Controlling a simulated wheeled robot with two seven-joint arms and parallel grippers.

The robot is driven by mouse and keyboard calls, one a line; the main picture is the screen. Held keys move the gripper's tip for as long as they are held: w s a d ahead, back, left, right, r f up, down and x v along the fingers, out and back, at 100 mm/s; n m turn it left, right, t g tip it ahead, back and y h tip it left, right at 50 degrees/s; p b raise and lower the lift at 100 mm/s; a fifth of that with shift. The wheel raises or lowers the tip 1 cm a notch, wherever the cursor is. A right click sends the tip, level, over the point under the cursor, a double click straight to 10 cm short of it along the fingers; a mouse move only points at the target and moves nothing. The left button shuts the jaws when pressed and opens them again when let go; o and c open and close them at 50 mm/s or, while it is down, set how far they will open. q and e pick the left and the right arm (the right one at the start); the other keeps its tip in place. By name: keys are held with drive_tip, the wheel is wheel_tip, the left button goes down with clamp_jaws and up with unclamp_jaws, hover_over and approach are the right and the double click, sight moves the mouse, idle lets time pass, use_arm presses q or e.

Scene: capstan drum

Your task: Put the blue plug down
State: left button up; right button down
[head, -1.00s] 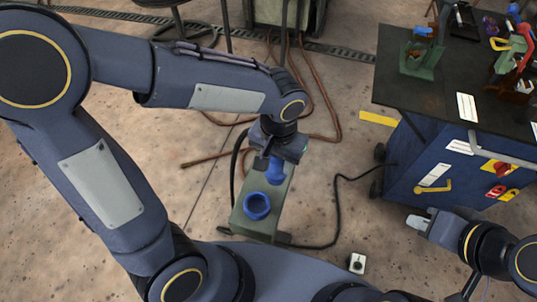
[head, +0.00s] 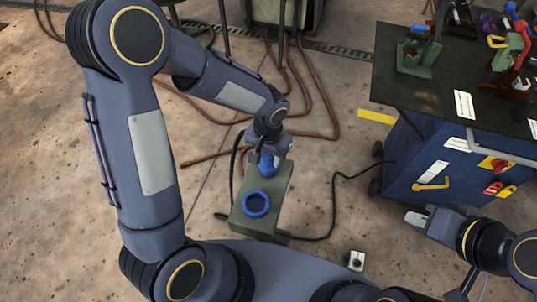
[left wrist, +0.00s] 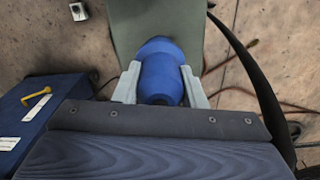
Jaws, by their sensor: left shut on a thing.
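The blue plug (head: 267,162) is held in my left gripper (head: 268,150), over the far part of a grey-green box. In the left wrist view the plug (left wrist: 160,72) sits between the two pale fingers of my left gripper (left wrist: 160,88), which is shut on it. I cannot tell whether the plug touches the box top. The gripper hides part of the plug in the head view. My right gripper (head: 416,219) is at the right, away from the plug; its jaw opening cannot be made out.
The grey-green box (head: 279,204) stands on the floor, with a blue ring (head: 256,204) on its near part. A black cable (head: 336,215) runs beside it. A blue cabinet (head: 420,165) with a dark top stands right. A small white box (head: 356,260) lies on the floor.

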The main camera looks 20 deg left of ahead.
use_arm(q)
drive_tip(key=shift+f, duration=0.2)
drive_tip(key=o, duration=1.1)
drive_tip(key=shift+r, duration=0.15)
